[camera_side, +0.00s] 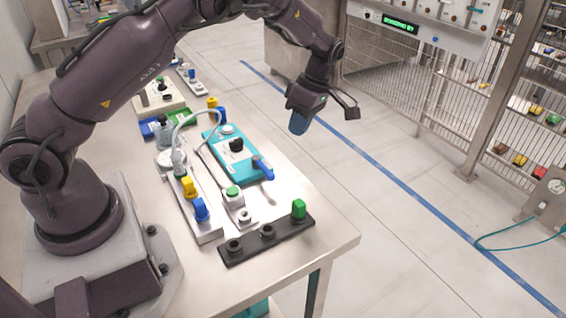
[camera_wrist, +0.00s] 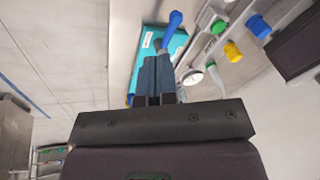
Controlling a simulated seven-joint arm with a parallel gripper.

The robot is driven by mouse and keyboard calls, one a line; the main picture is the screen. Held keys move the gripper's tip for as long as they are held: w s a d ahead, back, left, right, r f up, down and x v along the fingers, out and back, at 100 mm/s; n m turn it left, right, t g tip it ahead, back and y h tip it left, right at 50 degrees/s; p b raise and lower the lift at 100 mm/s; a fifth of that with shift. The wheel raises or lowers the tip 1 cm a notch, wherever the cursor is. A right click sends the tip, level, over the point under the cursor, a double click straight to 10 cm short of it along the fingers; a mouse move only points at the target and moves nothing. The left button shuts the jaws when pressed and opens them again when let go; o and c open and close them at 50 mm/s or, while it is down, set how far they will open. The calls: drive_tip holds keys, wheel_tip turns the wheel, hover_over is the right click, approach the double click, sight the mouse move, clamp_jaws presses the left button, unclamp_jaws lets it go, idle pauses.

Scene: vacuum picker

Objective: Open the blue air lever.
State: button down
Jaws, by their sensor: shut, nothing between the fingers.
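A blue lever (camera_side: 262,167) sits at the near end of a teal block (camera_side: 226,160), turned at an angle and reaching past the block's right edge. It also shows in the wrist view (camera_wrist: 171,26). A blue knob (camera_side: 201,211) stands on a silver rail (camera_side: 209,232) to the left, beside a yellow knob (camera_side: 189,187). It also shows in the wrist view (camera_wrist: 259,26). My gripper (camera_side: 297,124) is shut and empty, high beyond the table's right edge, apart from the lever. Its fingers (camera_wrist: 156,72) hide part of the teal block in the wrist view.
A black strip (camera_side: 266,240) with a green knob (camera_side: 298,208) lies at the table's near edge. A white rail with a green button (camera_side: 233,193) lies between the silver rail and the teal block. A clear hose (camera_side: 188,118) arches behind. The floor right of the table is free.

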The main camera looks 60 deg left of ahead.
sight(263, 170)
drive_tip(key=shift+w+d+r+n, duration=0.15)
drive_tip(key=shift+w+n, duration=0.35)
drive_tip(key=shift+n, duration=1.15)
drive_tip(key=shift+w+d+r+n, duration=0.15)
drive_tip(key=shift+w+n, duration=0.3)
drive_tip(key=shift+n, duration=1.25)
drive_tip(key=shift+w+d+r+n, duration=0.15)
drive_tip(key=shift+w+n, duration=0.35)
drive_tip(key=shift+n, duration=1.15)
drive_tip(key=x, duration=0.9)
drive_tip(key=shift+s+f, duration=0.1)
drive_tip(key=shift+f, duration=0.25)
drive_tip(key=s, duration=0.1)
drive_tip(key=s+f, duration=0.1)
drive_tip(key=shift+s+a, duration=0.25)
drive_tip(key=shift+s, duration=0.15)
drive_tip(key=shift+s+a, duration=0.1)
drive_tip(key=shift+s, duration=0.5)
